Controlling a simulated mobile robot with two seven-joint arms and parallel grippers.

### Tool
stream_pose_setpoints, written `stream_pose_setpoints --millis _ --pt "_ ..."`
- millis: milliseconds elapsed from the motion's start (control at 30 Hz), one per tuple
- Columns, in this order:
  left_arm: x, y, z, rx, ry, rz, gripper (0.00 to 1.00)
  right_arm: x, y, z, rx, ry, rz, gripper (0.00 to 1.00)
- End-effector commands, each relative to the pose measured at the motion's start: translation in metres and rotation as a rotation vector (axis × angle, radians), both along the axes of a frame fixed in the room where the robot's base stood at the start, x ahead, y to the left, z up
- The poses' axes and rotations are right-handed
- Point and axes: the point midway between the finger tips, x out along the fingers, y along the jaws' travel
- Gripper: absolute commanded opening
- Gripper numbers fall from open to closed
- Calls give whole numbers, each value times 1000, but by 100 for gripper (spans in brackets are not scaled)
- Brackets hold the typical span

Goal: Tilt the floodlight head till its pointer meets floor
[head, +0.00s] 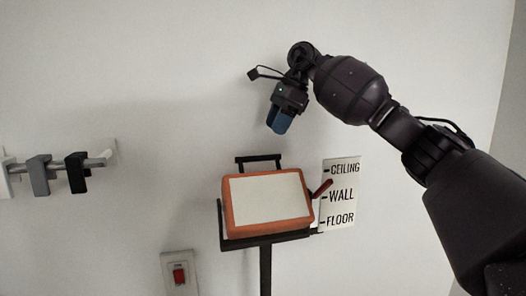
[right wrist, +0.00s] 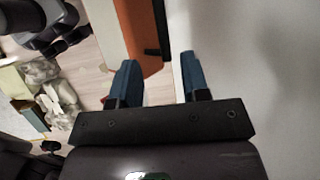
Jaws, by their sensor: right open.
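The floodlight head (head: 232,207) is an orange frame around a pale panel, held in a black bracket on a post (head: 265,270). A black bar handle (head: 258,158) rises from its top edge. Its red pointer (head: 321,189) slants up and right to the scale plate (head: 345,209), with its tip between the CEILING and WALL marks. FLOOR is the lowest mark. My right gripper (head: 277,130) is open and empty, above the floodlight and apart from it. In the right wrist view its blue fingers (right wrist: 158,62) are spread, with the orange housing (right wrist: 115,28) beyond. My left gripper is not in view.
A wall rail (head: 98,160) with a grey and a black clamp is at the left. A red switch (head: 179,275) on a wall plate is low, left of the post. The wall around my right gripper is bare. My right arm extends from the right side.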

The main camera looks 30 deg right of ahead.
Motion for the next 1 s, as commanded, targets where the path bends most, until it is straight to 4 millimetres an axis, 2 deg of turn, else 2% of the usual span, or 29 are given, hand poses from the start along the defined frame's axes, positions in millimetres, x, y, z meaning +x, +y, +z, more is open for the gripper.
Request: stream_pose_setpoints --millis 100,400,600,900,1000 --pt "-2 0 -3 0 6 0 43 5 8 -23 0 5 3 42" --pt "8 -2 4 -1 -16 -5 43 13 23 -62 2 3 2 42" --pt "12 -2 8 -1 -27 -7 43 15 27 -72 1 2 1 42" --pt "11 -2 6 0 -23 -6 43 16 28 -73 1 2 1 42" --pt "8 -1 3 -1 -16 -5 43 16 28 -73 1 2 1 27"
